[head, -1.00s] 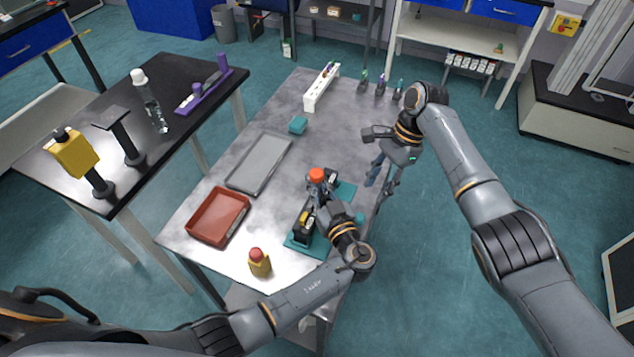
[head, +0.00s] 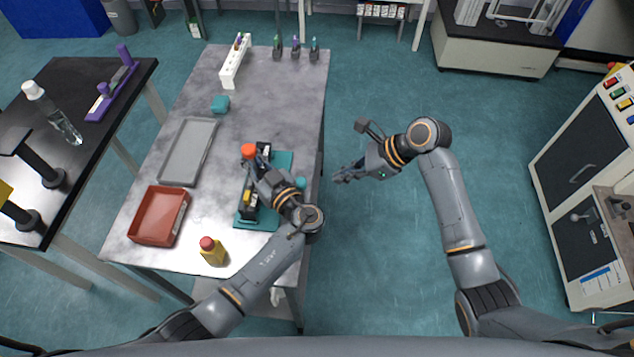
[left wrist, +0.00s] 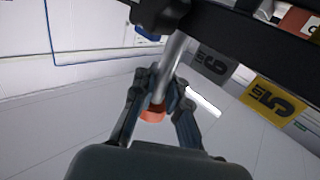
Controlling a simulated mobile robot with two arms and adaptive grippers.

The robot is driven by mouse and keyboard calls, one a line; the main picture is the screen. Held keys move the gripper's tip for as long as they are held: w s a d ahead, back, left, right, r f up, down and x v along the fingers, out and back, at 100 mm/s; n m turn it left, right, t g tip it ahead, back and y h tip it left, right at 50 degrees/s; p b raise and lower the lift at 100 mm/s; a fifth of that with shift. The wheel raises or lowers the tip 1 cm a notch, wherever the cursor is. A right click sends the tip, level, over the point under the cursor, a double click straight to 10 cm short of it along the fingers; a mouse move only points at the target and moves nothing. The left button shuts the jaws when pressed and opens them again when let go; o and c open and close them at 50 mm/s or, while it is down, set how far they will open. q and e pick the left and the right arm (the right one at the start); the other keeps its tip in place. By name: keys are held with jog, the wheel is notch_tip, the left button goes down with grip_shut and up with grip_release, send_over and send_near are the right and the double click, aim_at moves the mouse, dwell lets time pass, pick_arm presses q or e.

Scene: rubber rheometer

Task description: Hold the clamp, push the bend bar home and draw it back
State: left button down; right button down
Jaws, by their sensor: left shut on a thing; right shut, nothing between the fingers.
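The clamp device, a dark body with a yellow part (head: 248,196), stands on a teal base (head: 281,160) near the bench's right edge. An orange knob (head: 248,151) tops its far part. My left gripper (head: 259,165) is beside the knob. In the left wrist view, my left gripper (left wrist: 160,92) is shut on a metal rod (left wrist: 168,65) with an orange end (left wrist: 152,114). I cannot tell which part is the bend bar. My right gripper (head: 345,176) is shut and empty, just off the bench's right edge, pointing left.
The grey bench (head: 224,133) holds a red tray (head: 158,215), a grey tray (head: 188,152), a yellow bottle with a red cap (head: 212,252), a teal block (head: 220,104), a white rack (head: 236,62) and small bottles. Floor right of the bench is clear.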

jog(key=s+d+m, duration=0.1)
jog(key=s+d+r+m+t, duration=0.1)
jog(key=d+m, duration=0.1)
jog(key=d, duration=0.1)
jog(key=shift+s+d+r+t, duration=0.1)
jog(key=shift+s+r+t, duration=0.05)
jog(key=shift+s+t, duration=0.25)
send_near(307, 187)
notch_tip(307, 187, down, 3)
jog(key=a, duration=0.1)
jog(key=w+a, duration=0.1)
jog(key=a, duration=0.1)
jog(key=shift+w+a+f, duration=0.15)
jog(key=shift+a+f, duration=0.25)
